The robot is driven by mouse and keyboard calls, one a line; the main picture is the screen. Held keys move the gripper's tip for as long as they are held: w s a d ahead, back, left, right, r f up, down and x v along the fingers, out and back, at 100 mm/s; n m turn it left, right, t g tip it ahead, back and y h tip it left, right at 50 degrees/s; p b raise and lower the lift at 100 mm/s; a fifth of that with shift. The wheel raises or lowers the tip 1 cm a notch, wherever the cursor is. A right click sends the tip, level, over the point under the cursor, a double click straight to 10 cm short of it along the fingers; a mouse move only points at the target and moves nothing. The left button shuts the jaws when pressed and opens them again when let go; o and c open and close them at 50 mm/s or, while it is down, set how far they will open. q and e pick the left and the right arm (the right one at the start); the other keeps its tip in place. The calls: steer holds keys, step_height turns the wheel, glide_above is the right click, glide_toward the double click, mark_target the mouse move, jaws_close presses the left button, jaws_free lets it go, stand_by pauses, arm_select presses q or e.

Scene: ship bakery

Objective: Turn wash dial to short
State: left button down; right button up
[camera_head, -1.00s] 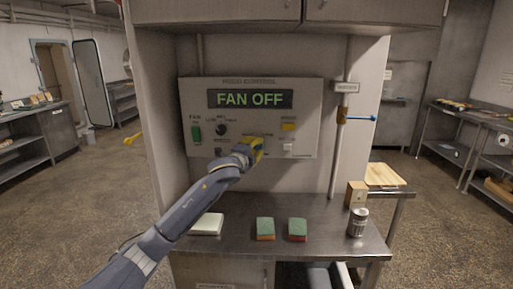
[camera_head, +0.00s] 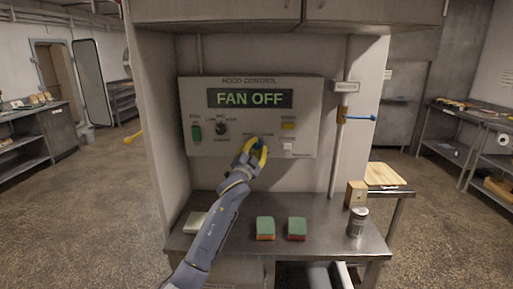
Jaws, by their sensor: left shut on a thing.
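The grey hood control panel (camera_head: 304,112) hangs on the back wall, and its display (camera_head: 250,98) reads FAN OFF. My left gripper (camera_head: 259,151) is at the lower middle of the panel, its yellow fingers shut around a small dark blue knob (camera_head: 259,143). The knob is mostly hidden by the fingers. I take it for the wash dial, but its label and pointer setting are too small to read. Another dark dial (camera_head: 221,128) sits to the left on the panel, clear of the gripper. My right gripper is not in view.
A green switch (camera_head: 196,133), a yellow button (camera_head: 288,126) and a white button (camera_head: 288,147) are also on the panel. Below, the steel counter (camera_head: 330,238) holds two sponges (camera_head: 265,228), a can (camera_head: 357,222) and a wooden block (camera_head: 355,194). A pipe with a blue lever (camera_head: 360,118) stands right.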

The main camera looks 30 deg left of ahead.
arm_select(q)
steer(key=n+y, duration=0.1)
steer(key=n, duration=0.2)
steer(key=n+y, duration=0.2)
steer(key=n, duration=0.1)
steer(key=shift+d, duration=0.1)
steer(key=n+y, duration=0.1)
steer(key=n, duration=0.2)
steer(key=n+y, duration=0.2)
steer(key=n, duration=0.1)
steer(key=shift+g, duration=0.4)
steer(key=shift+n, duration=0.6)
steer(key=c, duration=0.9)
jaws_free()
steer(key=shift+c, duration=0.2)
steer(key=shift+f, duration=0.1)
steer(key=v, duration=1.2)
steer(key=shift+d, duration=0.2)
steer(key=shift+w, duration=0.1)
